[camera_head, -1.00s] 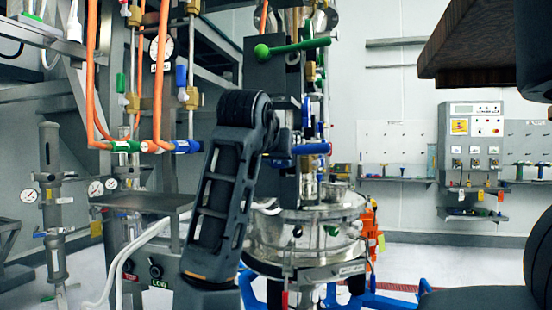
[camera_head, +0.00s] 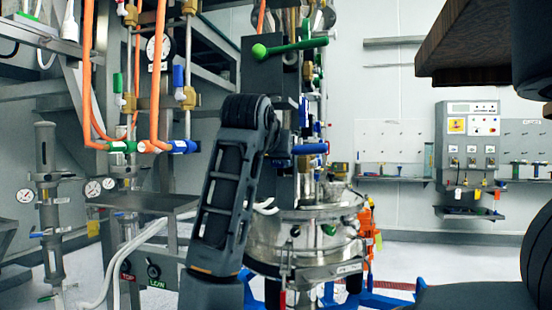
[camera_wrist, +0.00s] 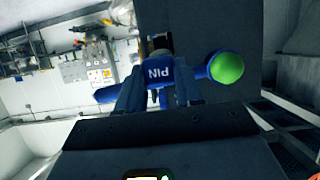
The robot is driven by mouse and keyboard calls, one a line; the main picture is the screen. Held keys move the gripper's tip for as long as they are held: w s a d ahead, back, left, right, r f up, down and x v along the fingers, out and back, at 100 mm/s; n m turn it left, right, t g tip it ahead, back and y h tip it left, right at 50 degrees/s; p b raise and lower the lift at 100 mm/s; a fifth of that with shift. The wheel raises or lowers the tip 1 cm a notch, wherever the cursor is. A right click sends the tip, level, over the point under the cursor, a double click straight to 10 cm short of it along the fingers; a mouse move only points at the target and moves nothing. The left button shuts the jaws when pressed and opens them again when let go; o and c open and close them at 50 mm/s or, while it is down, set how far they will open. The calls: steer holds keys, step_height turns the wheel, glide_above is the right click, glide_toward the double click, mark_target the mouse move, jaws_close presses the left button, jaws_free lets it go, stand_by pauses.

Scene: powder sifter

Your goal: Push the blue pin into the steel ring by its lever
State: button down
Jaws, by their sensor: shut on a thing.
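In the wrist view a blue block marked PIN (camera_wrist: 159,74), its lettering upside down, sits between the two fingers of my gripper (camera_wrist: 160,88). The gripper is shut on it. A blue lever with a green ball end (camera_wrist: 226,66) reaches out to the right, and a blue bar (camera_wrist: 107,95) shows left of the fingers. In the head view a blue bar (camera_head: 310,148) shows just right of my arm, above the steel vessel; my arm hides the fingers. I cannot make out the steel ring clearly, or how deep the pin sits.
A dark upright plate (camera_wrist: 210,30) stands behind the pin. A green lever (camera_head: 290,46) is above it on the machine. The round steel vessel (camera_head: 330,238) is below. Orange hoses and valves are at left; a control panel (camera_head: 470,135) hangs on the far wall.

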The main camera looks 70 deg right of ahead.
steer(key=shift+d, duration=0.55)
steer(key=c, duration=0.7)
jaws_free()
steer(key=shift+o, duration=0.2)
steer(key=v, duration=0.7)
steer(key=shift+a+r, duration=0.2)
steer(key=shift+a, duration=0.15)
